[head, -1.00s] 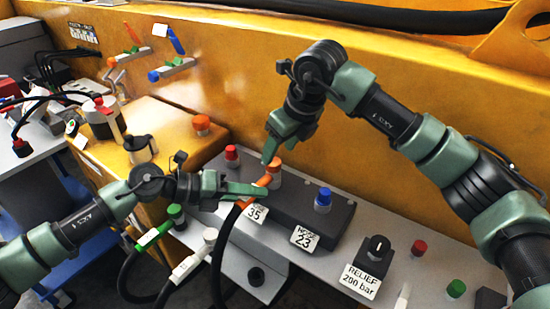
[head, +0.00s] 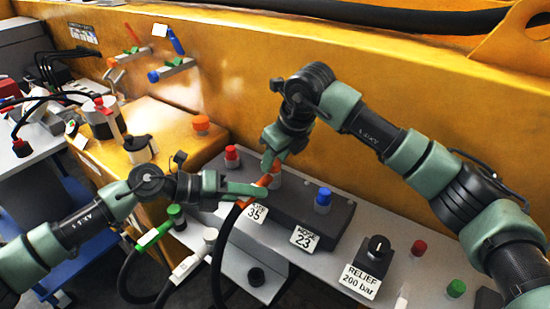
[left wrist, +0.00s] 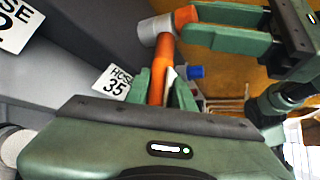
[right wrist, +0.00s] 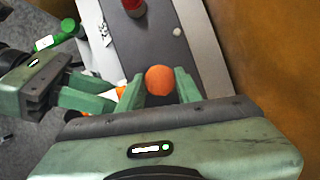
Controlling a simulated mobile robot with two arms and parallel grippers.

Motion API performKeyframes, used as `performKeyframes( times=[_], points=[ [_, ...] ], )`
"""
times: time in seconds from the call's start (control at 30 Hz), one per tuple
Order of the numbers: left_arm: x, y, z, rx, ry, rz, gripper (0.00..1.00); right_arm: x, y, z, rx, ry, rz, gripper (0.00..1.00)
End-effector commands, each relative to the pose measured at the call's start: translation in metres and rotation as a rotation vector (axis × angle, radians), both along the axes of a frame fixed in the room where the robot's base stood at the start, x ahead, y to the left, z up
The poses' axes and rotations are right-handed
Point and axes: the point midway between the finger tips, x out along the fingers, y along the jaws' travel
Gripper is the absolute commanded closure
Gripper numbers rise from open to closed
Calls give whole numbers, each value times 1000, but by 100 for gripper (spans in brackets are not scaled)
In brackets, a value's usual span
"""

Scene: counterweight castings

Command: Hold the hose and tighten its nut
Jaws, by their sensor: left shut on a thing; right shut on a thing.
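The orange-sleeved black hose (head: 223,240) rises from the lower middle of the head view to a port on the dark block. My left gripper (head: 262,190) is shut on its orange sleeve (left wrist: 160,80), just short of a grey fitting (left wrist: 155,30). The orange nut (right wrist: 159,80) sits at that fitting. My right gripper (head: 270,162) is shut on the nut from above; its fingers flank the nut in the left wrist view (left wrist: 195,25). In the head view the fingers mostly hide the nut.
The dark block (head: 290,208) carries tags reading 35 and 23, with red (head: 232,154) and blue (head: 323,196) capped ports beside the hose's port. A relief knob (head: 378,250) stands to the right. Green-ended (head: 152,236) and white-ended (head: 190,264) hoses hang at the front. The yellow wall is close behind.

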Motion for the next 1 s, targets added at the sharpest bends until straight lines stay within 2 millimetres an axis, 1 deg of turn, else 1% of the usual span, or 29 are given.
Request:
performKeyframes(
  times=[0.17,0.37,0.57,1.0],
  points=[
    [0,0,-1,1,1,0,100,0,0,1,-1,-1,-28,100],
    [0,0,-1,2,1,0,100,0,1,1,-1,-3,-124,100],
    [0,0,-1,2,1,0,100,-1,1,1,-2,-3,-287,100],
    [0,0,-1,2,2,0,100,-1,4,2,1,-5,-706,100]
  ],
)
